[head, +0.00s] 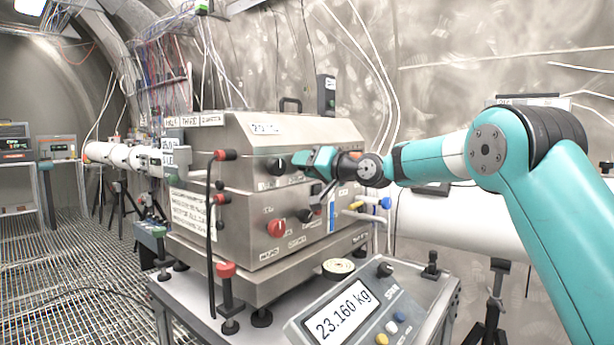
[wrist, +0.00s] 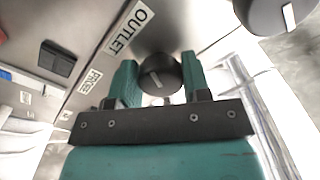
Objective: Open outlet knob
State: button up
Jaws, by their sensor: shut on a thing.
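The outlet knob (wrist: 163,72) is round and black with a pale pointer line that sits tilted in the wrist view. The OUTLET label (wrist: 128,28) is on the steel panel just above and left of it. My gripper (wrist: 160,74) has one teal finger on each side of the knob and is shut on it. In the head view my gripper (head: 316,161) reaches the front of the steel machine (head: 262,205) from the right, and it hides the outlet knob there.
Another black knob (head: 277,166) is close left of my gripper; a larger knob shows in the wrist view (wrist: 282,14). Below are a red knob (head: 276,228) and a black switch (wrist: 57,60). A scale display (head: 342,313) reading 23.160 kg stands in front.

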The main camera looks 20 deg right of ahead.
jog(key=shift+f+n+b, duration=0.1)
jog(key=shift+n+b, duration=0.3)
jog(key=shift+n, duration=0.1)
jog(key=o, duration=0.9)
jog(key=b+v, duration=0.3)
jog(key=v, duration=1.4)
jog(key=shift+s+d, duration=0.1)
jog(key=shift+d, duration=0.1)
